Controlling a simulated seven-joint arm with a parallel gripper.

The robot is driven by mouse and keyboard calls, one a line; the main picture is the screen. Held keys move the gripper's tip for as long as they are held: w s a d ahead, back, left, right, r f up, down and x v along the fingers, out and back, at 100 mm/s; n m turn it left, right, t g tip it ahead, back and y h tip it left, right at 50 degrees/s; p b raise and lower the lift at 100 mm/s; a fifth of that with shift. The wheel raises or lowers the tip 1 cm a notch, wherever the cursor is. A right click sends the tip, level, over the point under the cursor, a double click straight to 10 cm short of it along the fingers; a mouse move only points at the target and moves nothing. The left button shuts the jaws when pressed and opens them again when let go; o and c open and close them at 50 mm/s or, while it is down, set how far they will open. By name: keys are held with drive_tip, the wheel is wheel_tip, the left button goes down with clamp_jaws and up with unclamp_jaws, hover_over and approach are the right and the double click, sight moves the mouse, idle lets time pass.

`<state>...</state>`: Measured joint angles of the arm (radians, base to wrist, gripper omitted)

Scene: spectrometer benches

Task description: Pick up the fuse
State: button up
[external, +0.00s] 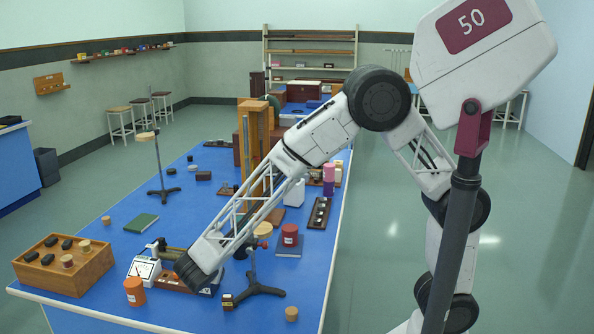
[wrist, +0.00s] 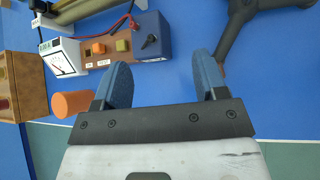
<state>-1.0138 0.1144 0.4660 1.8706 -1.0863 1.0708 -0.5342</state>
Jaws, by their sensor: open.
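I cannot tell for sure which thing is the fuse. A small yellow-and-black piece (external: 228,301) lies on the blue bench by a foot of the black tripod stand (external: 262,288); I cannot make it out in the wrist view.
A white meter (external: 145,268) and an orange cylinder (external: 134,291) stand left of the box. A wooden tray (external: 65,265) is at the far left. A small cork-coloured cylinder (external: 291,314) is near the front. The tripod stands close on the right; the bench edge is near.

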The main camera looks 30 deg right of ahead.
sight(227, 302)
drive_tip(key=s+f+n+t, duration=0.1)
drive_tip(key=s+f, duration=0.2)
drive_tip(key=s+f+n+t+h, duration=0.1)
drive_tip(key=s+f, duration=0.1)
drive_tip(key=f, duration=0.1)
drive_tip(key=s+f+n+t, duration=0.1)
drive_tip(key=s+f, duration=0.2)
drive_tip(key=shift+s+a+h, duration=0.15)
drive_tip(key=shift+s+h, duration=0.15)
drive_tip(key=shift+s, duration=0.05)
drive_tip(key=shift+f, duration=0.1)
drive_tip(key=shift+x, duration=1.3)
drive_tip(key=shift+w, duration=0.1)
drive_tip(key=shift+x, duration=2.5)
drive_tip(key=c, duration=1)
drive_tip(key=shift+r, duration=0.2)
